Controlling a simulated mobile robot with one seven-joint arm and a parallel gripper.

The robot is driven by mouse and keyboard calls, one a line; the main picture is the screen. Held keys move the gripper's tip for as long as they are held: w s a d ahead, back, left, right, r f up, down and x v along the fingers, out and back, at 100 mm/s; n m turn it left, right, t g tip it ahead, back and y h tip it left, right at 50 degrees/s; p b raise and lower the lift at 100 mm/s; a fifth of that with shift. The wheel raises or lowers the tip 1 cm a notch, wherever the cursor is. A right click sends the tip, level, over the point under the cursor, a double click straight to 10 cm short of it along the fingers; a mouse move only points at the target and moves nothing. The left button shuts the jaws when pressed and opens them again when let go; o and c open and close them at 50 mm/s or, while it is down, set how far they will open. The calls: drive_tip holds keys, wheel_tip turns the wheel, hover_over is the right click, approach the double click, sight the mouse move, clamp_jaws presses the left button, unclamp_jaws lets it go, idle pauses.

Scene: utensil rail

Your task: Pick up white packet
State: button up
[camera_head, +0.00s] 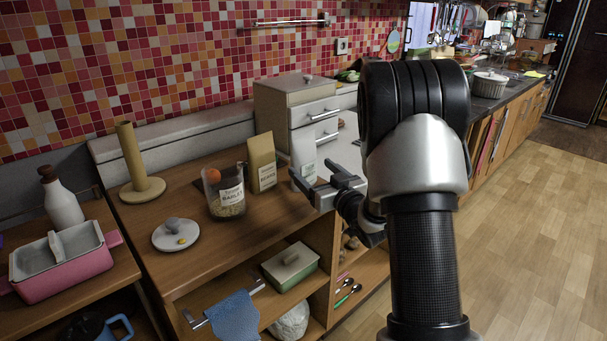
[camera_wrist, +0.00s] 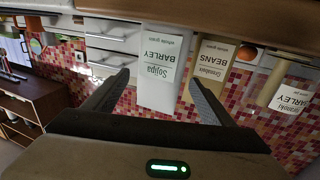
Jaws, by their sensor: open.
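The white packet (camera_head: 304,152) stands upright on the wooden counter, right of the tan packet, its lower part partly hidden by my gripper. In the wrist view, which is upside down, the white packet (camera_wrist: 161,65) has a green-lettered barley label and lies between the two fingers. My gripper (camera_head: 316,176) is open and empty, in front of the packet and facing it. The head view does not clearly show whether a finger touches it.
The tan beans packet (camera_head: 262,163) stands close left of the white one. A drawer box (camera_head: 298,105) stands behind. A white lid (camera_head: 176,235) lies at the counter's front left.

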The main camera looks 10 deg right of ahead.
sight(308, 164)
drive_tip(key=shift+b+x, duration=0.55)
drive_tip(key=shift+x, duration=2.5)
drive_tip(key=c, duration=1)
drive_tip(key=shift+o, duration=0.2)
drive_tip(key=shift+r, duration=0.15)
wheel_tip(308, 164, up, 10)
drive_tip(key=p, duration=0.2)
drive_tip(key=shift+p, duration=0.35)
drive_tip(key=shift+a, duration=0.1)
